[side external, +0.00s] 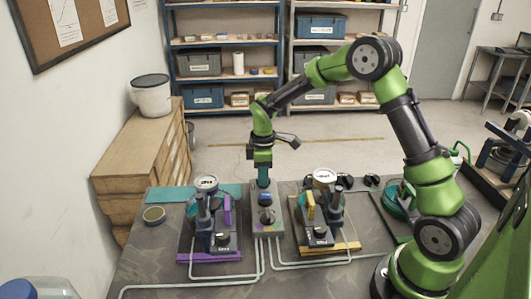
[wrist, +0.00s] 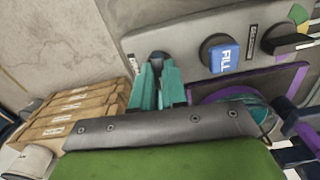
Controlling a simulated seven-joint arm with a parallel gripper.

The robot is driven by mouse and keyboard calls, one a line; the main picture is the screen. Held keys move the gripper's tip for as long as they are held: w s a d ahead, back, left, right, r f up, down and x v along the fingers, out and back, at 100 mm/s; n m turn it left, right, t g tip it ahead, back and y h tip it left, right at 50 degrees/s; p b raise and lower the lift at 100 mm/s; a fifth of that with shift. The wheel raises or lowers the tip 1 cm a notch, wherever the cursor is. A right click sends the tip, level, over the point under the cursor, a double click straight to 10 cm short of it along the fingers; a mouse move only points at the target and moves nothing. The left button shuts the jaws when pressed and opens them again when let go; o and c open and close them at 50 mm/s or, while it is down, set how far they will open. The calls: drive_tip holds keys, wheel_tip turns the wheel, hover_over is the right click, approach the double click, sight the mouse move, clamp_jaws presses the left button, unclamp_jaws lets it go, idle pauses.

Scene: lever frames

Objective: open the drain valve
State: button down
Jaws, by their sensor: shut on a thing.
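The grey control panel (side external: 267,226) stands in the middle of the bench. My gripper (side external: 263,183) reaches down to its far end. In the wrist view my teal fingers (wrist: 159,68) are closed around a small dark knob or lever end (wrist: 159,57) at the panel's left end. The fingers hide most of it, and no label for it can be read. A blue control marked FILL (wrist: 220,54) sits beside it, apart from the fingers. A dark handle (wrist: 285,39) beside a small label is farther right. I cannot tell which control is the drain valve.
A purple-based unit (side external: 210,235) stands left of the panel and a yellow-based unit (side external: 322,225) right of it. Grey pipes (side external: 190,285) run along the bench front. A round tin (side external: 154,215) sits at the left. Open bench lies at front left.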

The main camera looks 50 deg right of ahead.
drive_tip(key=m, duration=0.7)
drive_tip(key=shift+m, duration=0.3)
drive_tip(key=m, duration=0.6)
drive_tip(key=shift+r+m, duration=0.1)
drive_tip(key=shift+m, duration=0.3)
drive_tip(key=c, duration=1.2)
unclamp_jaws()
drive_tip(key=shift+o, duration=0.2)
wheel_tip(320, 180, up, 17)
